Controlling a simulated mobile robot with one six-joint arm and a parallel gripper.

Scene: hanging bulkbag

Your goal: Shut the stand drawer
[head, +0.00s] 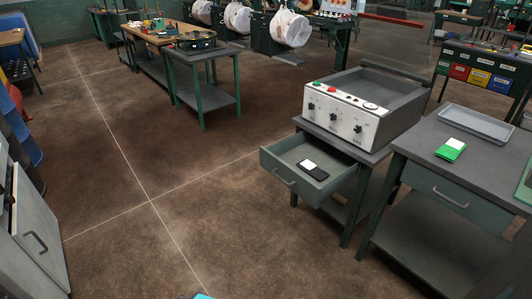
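The stand drawer (330,188) is pulled out toward the left front of a grey-green stand (366,158). Its front panel has a bar handle (283,178). A black item with a white top (312,169) lies inside the open drawer. A control box with knobs and a red and a green button (345,115) sits on top of the stand, above the drawer. My gripper is not seen in the head view.
A workbench (405,188) with its own shut drawer (437,190) stands close at the right, holding a grey tray (476,124) and a green-and-white item (451,149). A cabinet with a handle (38,240) is at the left edge. The floor (190,200) between is clear.

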